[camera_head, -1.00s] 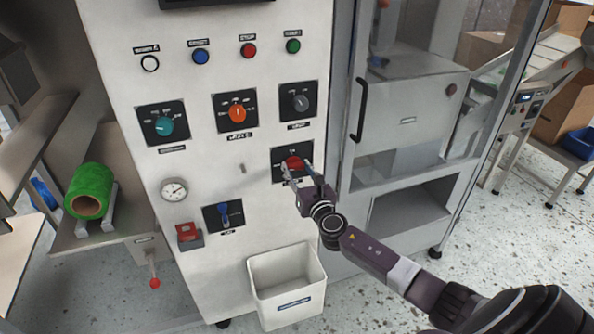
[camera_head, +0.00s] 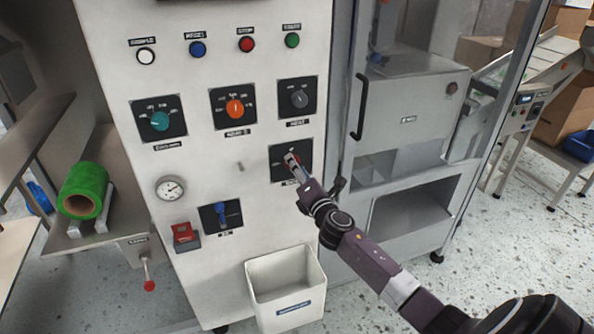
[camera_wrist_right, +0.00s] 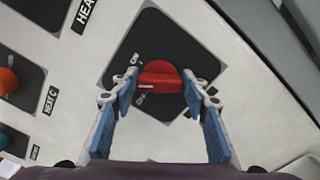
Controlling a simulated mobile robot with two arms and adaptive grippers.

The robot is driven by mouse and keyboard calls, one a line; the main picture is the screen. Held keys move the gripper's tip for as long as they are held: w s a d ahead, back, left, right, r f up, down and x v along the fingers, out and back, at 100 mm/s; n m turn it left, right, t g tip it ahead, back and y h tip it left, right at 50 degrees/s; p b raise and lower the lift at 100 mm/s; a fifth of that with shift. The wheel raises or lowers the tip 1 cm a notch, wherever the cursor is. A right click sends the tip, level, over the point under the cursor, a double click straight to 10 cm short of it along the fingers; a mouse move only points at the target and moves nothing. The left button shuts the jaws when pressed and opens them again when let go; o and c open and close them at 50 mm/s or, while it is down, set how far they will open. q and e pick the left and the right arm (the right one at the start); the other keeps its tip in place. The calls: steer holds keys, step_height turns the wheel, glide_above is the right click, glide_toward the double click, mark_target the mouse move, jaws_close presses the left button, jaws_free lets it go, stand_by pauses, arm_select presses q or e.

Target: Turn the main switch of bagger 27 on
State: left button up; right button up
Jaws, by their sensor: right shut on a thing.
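The red rotary knob (camera_wrist_right: 160,77) sits on a black square plate (camera_wrist_right: 128,40) low on the right of the white panel. My right gripper (camera_wrist_right: 160,92) is shut on the red knob, one blue-padded finger on each side of it. The wrist view is tilted against the panel, and a pale mark shows on the knob. In the head view my right gripper (camera_head: 292,160) covers most of the knob, and the plate's label is too small to read. I cannot tell the knob's setting. My left gripper is not in view.
Above are teal (camera_head: 160,121), orange (camera_head: 235,109) and grey (camera_head: 299,99) knobs and a row of buttons. A gauge (camera_head: 170,188), red box (camera_head: 185,236) and blue switch (camera_head: 222,212) are at lower left. A white bin (camera_head: 287,290) stands below; a glazed cabinet is to the right.

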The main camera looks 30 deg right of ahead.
steer(key=m, duration=0.6)
steer(key=shift+d+f+m+b, duration=0.1)
steer(key=shift+m+b, duration=0.2)
stand_by(0.5)
steer(key=o, duration=1.2)
steer(key=shift+c, duration=0.2)
steer(key=shift+s, duration=0.1)
steer(key=v, duration=1.1)
steer(key=shift+s, duration=0.4)
steer(key=shift+f, duration=0.1)
